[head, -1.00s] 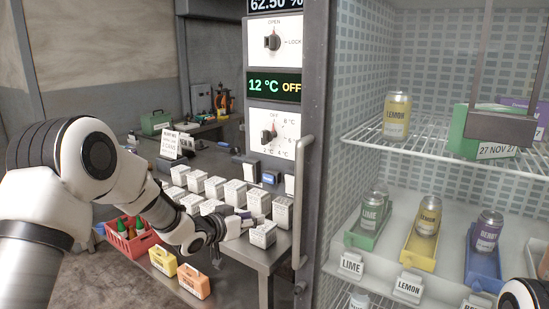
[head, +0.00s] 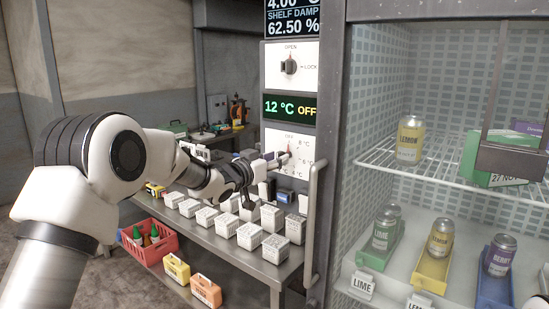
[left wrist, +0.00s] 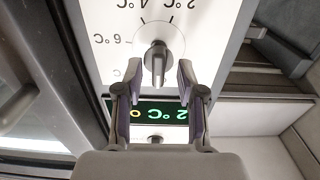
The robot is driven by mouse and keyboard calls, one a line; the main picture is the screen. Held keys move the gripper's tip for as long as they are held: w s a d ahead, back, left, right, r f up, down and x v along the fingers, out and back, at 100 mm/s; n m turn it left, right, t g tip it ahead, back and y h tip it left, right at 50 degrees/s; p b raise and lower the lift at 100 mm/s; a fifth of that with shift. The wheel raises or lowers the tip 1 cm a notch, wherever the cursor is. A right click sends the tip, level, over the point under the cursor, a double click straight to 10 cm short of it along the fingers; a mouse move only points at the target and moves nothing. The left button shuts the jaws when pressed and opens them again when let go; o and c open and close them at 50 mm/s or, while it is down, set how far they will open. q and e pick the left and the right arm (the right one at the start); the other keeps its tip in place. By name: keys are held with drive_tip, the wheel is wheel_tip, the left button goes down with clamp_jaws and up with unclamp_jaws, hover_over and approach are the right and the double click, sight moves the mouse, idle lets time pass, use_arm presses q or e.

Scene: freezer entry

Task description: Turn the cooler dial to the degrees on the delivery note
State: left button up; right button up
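The cooler dial (left wrist: 157,58) is a grey knob on a white plate marked OFF and several temperatures. In the head view the dial plate (head: 300,141) is partly covered by my left gripper (head: 282,159). In the left wrist view my left gripper (left wrist: 156,82) is open, with its fingers either side of the knob's lower end; I cannot tell if they touch it. The display above the dial plate (head: 290,108) reads 12 °C OFF. A white card (head: 195,151) stands behind my arm; its text is too small to read. My right gripper is out of view.
An OPEN/LOCK knob (head: 289,66) sits above the display. A vertical door handle (head: 312,225) is close right of the dial. Several white boxes (head: 275,248) stand on the bench below. The open cooler shelves (head: 480,182) hold cans and trays.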

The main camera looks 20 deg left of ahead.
use_arm(q)
drive_tip(key=shift+d, duration=0.1)
clamp_jaws()
drive_tip(key=m+b, duration=0.7)
drive_tip(key=m, duration=0.2)
drive_tip(key=shift+d+f+m, duration=0.1)
drive_tip(key=shift+m, duration=0.3)
idle(0.5)
unclamp_jaws()
drive_tip(key=shift+s, duration=0.1)
